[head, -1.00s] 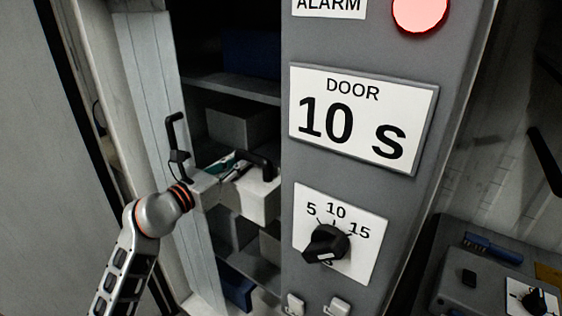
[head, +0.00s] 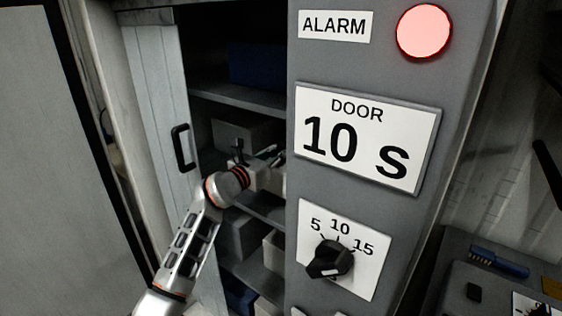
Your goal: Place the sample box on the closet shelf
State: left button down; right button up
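My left arm comes in from the lower left, and its gripper (head: 262,160) is inside the open closet at the level of a middle shelf. A pale box (head: 272,180), which looks like the sample box, is at the gripper, partly hidden by it and by the grey panel on the right. The fingertips are small and dark here, so I cannot tell whether they are shut on the box or whether it rests on the shelf. The closet shelf (head: 262,208) shows just below it. My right gripper is not in view.
The closet door (head: 160,85) with a black handle stands open at the left. Other grey boxes (head: 238,232) and a blue box (head: 257,65) fill nearby shelves. A grey panel (head: 368,85) with a lit red alarm lamp (head: 424,32) and a dial (head: 329,259) borders the opening.

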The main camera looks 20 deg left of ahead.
aim_at(277, 186)
pick_arm(q)
jog(key=shift+f, duration=1.45)
jog(key=c, duration=2)
grip_release()
jog(key=shift+s+f, duration=0.1)
jog(key=shift+f, duration=0.1)
jog(key=shift+c, duration=0.2)
